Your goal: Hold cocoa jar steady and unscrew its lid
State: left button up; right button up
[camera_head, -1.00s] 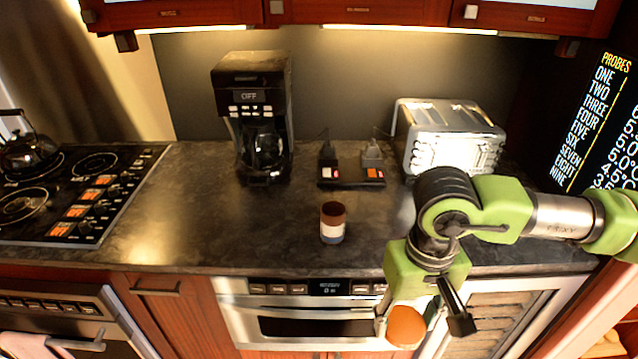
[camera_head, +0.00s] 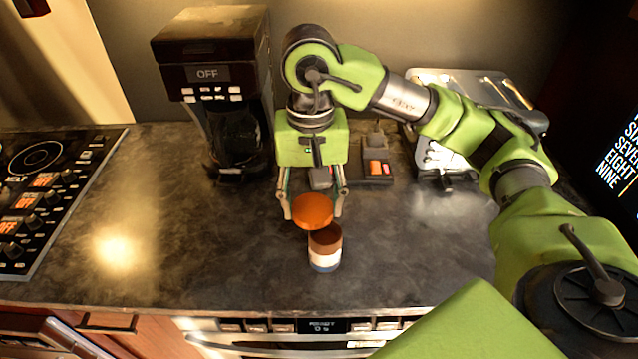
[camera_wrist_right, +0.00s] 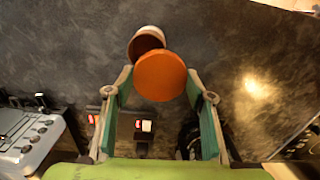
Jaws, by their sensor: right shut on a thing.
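The cocoa jar (camera_head: 325,257), brown at the top with a white band and a blue base, stands upright on the dark counter. It also shows in the right wrist view (camera_wrist_right: 147,36), partly behind the lid. My right gripper (camera_head: 313,213) is shut on the round orange lid (camera_head: 312,206), which is off the jar. In the head view the lid appears just behind and above the jar's top, overlapping its rim; I cannot tell if they touch. The lid sits between the fingertips in the right wrist view (camera_wrist_right: 160,77). My left gripper is out of view.
A black coffee maker (camera_head: 215,90) stands left of my right gripper. A small dark block with lit switches (camera_head: 377,169) and a silver toaster (camera_head: 440,150) are behind to the right. The counter left of the jar is clear up to the stove (camera_head: 45,195).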

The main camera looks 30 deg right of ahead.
jog(key=w+d, duration=0.1)
jog(key=w+d+f+p, duration=0.1)
jog(key=shift+w+d, duration=0.1)
jog(key=shift+w, duration=0.2)
jog(key=w+d+f+p, duration=0.1)
jog(key=w+f, duration=0.1)
jog(key=w+d+f+p, duration=0.1)
jog(key=w+d+f, duration=0.1)
jog(key=w+f, duration=0.1)
jog(key=w+d+f+p, duration=0.1)
jog(key=w+f+p, duration=0.1)
jog(key=w+f, duration=0.1)
jog(key=shift+d, duration=0.2)
jog(key=shift+w+d+f, duration=0.1)
jog(key=shift+w+f, duration=0.05)
jog(key=shift+f, duration=0.1)
notch_tip(320, 180, down, 2)
jog(key=shift+p, duration=1.05)
jog(key=shift+f, duration=0.5)
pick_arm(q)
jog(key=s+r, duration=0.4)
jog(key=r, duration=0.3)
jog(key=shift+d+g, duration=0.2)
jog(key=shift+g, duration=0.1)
pick_arm(e)
jog(key=shift+f, duration=0.15)
